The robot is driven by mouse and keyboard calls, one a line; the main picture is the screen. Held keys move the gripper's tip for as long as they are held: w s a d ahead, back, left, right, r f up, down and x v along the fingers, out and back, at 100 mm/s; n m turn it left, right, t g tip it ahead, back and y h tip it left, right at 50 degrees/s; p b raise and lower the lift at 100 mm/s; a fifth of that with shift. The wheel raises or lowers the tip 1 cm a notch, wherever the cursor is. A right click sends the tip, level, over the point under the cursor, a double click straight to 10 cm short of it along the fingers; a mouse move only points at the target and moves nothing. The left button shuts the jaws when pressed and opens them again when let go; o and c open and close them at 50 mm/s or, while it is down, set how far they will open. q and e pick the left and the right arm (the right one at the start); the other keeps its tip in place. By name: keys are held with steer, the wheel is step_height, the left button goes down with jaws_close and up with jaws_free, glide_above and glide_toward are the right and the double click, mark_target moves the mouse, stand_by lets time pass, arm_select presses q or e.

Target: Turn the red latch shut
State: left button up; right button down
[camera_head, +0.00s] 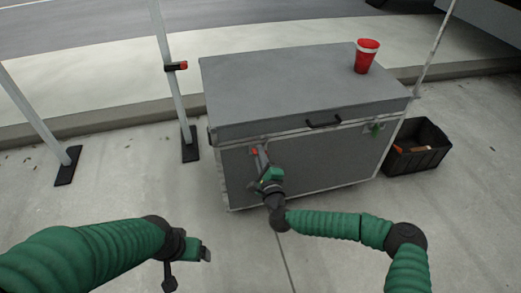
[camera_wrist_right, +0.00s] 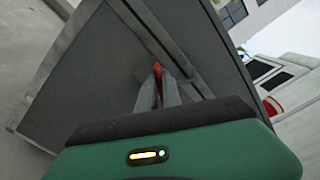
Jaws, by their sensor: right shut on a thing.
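The red latch (camera_head: 254,151) is on the upper front face of the grey case (camera_head: 230,180), left of the black handle (camera_head: 324,121). My right gripper (camera_head: 262,157) reaches up to it and is shut on it. In the right wrist view the red latch (camera_wrist_right: 157,69) shows between the two grey fingertips (camera_wrist_right: 159,84), which hide part of it, so its exact turn is hard to tell. The case lid (camera_head: 290,80) is down. My left gripper (camera_head: 206,254) hangs above the pavement at lower left, away from the case; its jaws are too small to judge.
A red cup (camera_head: 366,57) stands on the lid's back right. A green latch (camera_head: 376,128) is on the case's front right. A black crate (camera_head: 428,152) with orange items stands right of the case. Metal stands (camera_head: 172,75) are at left. Pavement in front is clear.

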steer(key=n+p, duration=0.3)
steer(key=n, duration=0.2)
steer(key=shift+s+a+f+p, duration=0.15)
steer(key=shift+a+f+p, duration=0.05)
steer(key=shift+p, duration=0.2)
steer(key=shift+f+n, duration=0.15)
steer(key=shift+n, duration=0.25)
steer(key=c, duration=1.6)
jaws_free()
steer(key=shift+o, duration=0.4)
